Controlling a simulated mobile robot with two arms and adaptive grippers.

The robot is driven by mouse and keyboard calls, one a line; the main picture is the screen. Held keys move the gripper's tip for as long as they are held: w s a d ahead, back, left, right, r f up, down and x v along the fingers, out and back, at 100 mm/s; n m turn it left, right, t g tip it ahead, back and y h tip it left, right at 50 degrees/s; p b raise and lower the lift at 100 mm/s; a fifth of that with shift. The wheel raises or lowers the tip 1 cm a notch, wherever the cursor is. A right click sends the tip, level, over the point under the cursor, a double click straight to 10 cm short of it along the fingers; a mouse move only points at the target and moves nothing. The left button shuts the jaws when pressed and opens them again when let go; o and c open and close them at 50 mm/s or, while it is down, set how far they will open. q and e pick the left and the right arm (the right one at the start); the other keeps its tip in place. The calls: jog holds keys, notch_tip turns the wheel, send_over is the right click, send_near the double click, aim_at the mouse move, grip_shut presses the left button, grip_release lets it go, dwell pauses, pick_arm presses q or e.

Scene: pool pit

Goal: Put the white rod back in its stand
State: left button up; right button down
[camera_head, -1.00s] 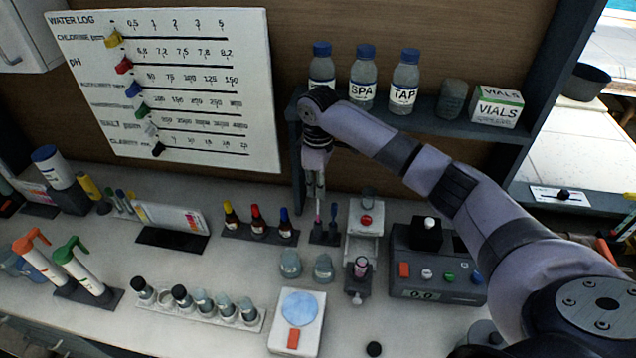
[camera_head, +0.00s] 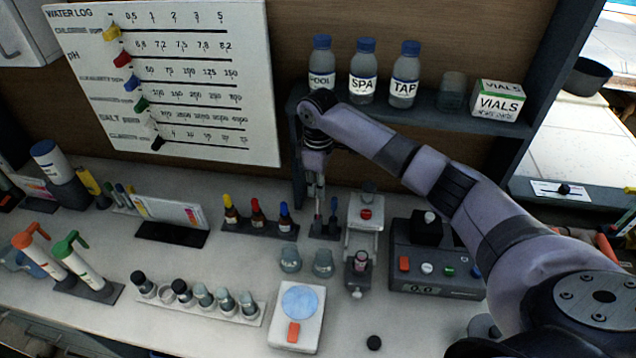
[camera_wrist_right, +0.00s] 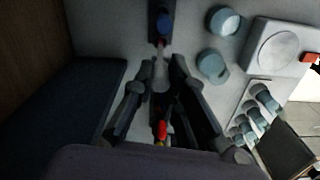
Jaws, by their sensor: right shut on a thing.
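My right gripper (camera_head: 319,192) points down just above the small dark stand (camera_head: 325,231) at the back of the counter. In the right wrist view its fingers (camera_wrist_right: 160,70) are shut on the slim white rod (camera_wrist_right: 159,76), whose far end looks pinkish. That end is close to the dark stand (camera_wrist_right: 161,8); I cannot tell if it is inside a hole. A blue-topped rod (camera_head: 334,207) stands upright at the stand's right side. The gripper partly hides the rod in the head view. My left gripper is not in view.
Dropper bottles (camera_head: 256,217) stand left of the stand, and a small white-grey device (camera_head: 364,215) stands close on its right. Two glass jars (camera_head: 290,259) are in front. The shelf (camera_head: 430,122) with bottles is behind the arm.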

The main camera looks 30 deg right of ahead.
jog(key=shift+f+b, duration=0.3)
jog(key=shift+f, duration=1.9)
jog(key=c, duration=1.5)
grip_release()
jog(key=shift+c, duration=0.2)
jog(key=shift+r+p, duration=0.65)
jog(key=shift+r, duration=2.9)
